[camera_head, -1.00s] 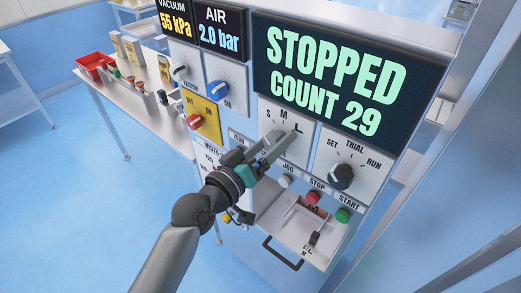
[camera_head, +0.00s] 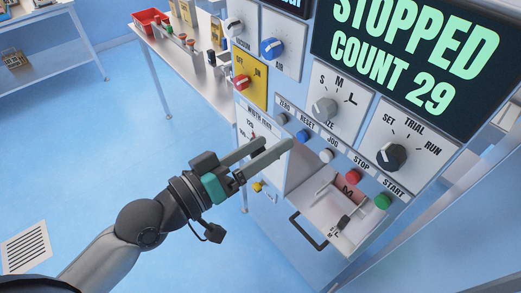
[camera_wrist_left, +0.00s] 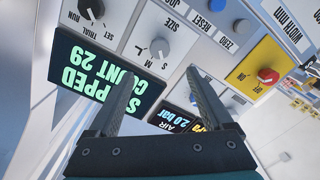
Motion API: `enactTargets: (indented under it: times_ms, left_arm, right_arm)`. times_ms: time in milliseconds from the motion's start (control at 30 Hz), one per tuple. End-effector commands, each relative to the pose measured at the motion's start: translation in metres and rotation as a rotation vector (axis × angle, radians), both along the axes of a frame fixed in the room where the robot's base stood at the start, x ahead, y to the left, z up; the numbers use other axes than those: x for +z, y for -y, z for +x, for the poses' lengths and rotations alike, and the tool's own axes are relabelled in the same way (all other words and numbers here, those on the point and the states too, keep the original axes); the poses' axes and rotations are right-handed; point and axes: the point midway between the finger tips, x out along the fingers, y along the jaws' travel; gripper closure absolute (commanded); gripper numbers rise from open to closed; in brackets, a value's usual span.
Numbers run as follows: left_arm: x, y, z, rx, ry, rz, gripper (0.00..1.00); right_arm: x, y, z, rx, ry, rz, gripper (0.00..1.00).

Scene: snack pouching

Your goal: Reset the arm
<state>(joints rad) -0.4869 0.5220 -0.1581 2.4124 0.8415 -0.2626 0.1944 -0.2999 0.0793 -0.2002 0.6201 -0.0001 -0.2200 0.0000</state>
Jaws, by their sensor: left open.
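My left gripper (camera_head: 274,148) is open and empty in the head view, in front of the machine panel and below left of the grey size knob (camera_head: 324,109). Its two fingers are apart and touch no knob that I can see. In the left wrist view the open fingers (camera_wrist_left: 158,82) point at the panel, with the size knob (camera_wrist_left: 159,47) beyond and between them. The display (camera_head: 410,55) reads STOPPED, COUNT 29. The black set/trial/run knob (camera_head: 391,156) is to the right. My right gripper is out of view.
Blue reset (camera_head: 303,136), red stop (camera_head: 353,176) and green start (camera_head: 382,201) buttons line the panel's lower edge. A tray drawer with a black handle (camera_head: 308,232) juts out below. A yellow plate with a red knob (camera_head: 241,83) is at left.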

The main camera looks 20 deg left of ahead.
Motion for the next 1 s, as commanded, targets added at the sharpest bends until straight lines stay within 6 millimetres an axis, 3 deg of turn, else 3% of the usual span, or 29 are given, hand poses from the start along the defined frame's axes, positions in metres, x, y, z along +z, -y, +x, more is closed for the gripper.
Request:
enactTargets:
  times_ms: [733, 867, 967, 1000]
  left_arm:
    - [-0.006, -0.005, -0.004, 0.006, -0.006, 0.007, 0.16]
    - [-0.05, -0.018, 0.007, 0.051, -0.046, 0.056, 0.16]
    - [-0.113, -0.036, 0.019, 0.109, -0.107, 0.132, 0.16]
    - [-0.142, -0.044, 0.022, 0.134, -0.138, 0.167, 0.16]
  right_arm:
    - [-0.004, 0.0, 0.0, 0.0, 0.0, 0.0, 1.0]
    - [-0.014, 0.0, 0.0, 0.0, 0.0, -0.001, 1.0]
    - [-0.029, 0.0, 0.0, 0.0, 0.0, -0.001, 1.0]
    - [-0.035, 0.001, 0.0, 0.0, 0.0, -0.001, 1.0]
